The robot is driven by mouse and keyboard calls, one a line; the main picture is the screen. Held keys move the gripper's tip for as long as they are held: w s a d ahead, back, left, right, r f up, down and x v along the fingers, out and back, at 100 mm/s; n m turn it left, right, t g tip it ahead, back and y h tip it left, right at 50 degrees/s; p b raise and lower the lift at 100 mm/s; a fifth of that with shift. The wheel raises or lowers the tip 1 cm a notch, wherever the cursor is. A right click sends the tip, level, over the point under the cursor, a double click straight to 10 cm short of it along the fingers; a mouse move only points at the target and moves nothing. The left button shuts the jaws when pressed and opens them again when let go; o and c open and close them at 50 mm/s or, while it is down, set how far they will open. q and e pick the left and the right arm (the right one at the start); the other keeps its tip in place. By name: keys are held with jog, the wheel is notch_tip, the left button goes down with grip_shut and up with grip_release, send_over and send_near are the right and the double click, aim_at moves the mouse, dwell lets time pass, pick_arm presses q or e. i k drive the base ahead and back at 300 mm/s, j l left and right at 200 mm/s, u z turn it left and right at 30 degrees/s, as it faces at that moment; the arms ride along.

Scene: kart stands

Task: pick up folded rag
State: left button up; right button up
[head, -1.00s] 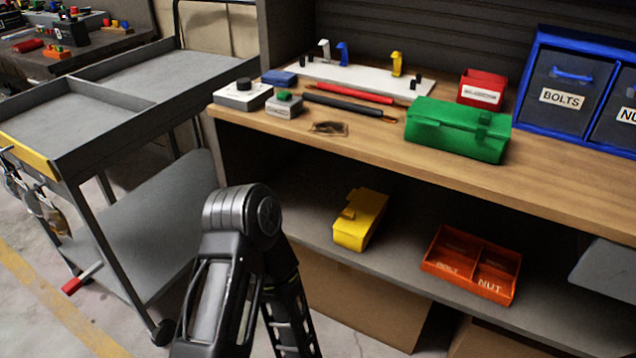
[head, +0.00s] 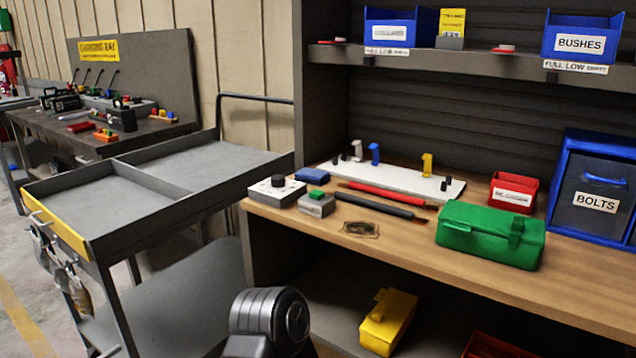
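A small flat blue item (head: 312,175) lies at the back left of the wooden bench top (head: 480,285). It may be the folded rag, but it is too small to tell for sure. It sits behind a grey block with a green top (head: 316,204) and close to a white box with a black knob (head: 276,190). Neither of my grippers is in view. Only a dark joint of one of my arms shows at the bottom, in front of the bench and well below the blue item.
A grey cart (head: 190,168) stands left of the bench. On the bench are a white board (head: 330,168), red (head: 385,194) and black (head: 372,206) rods, a green box (head: 490,235) and a red bin (head: 513,192). A yellow box (head: 388,320) is on the lower shelf.

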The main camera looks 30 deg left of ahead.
aim_at(306, 175)
jog(key=j+z, duration=0.15)
jog(key=j, duration=0.35)
jog(key=j+z, duration=0.15)
jog(key=j, duration=0.4)
jog(key=j+z, duration=0.15)
jog(key=j, duration=0.35)
jog(key=k+j+z, duration=0.15)
jog(key=j, duration=0.35)
jog(key=k+j+z, duration=0.15)
jog(key=j, duration=0.4)
jog(key=i, duration=0.05)
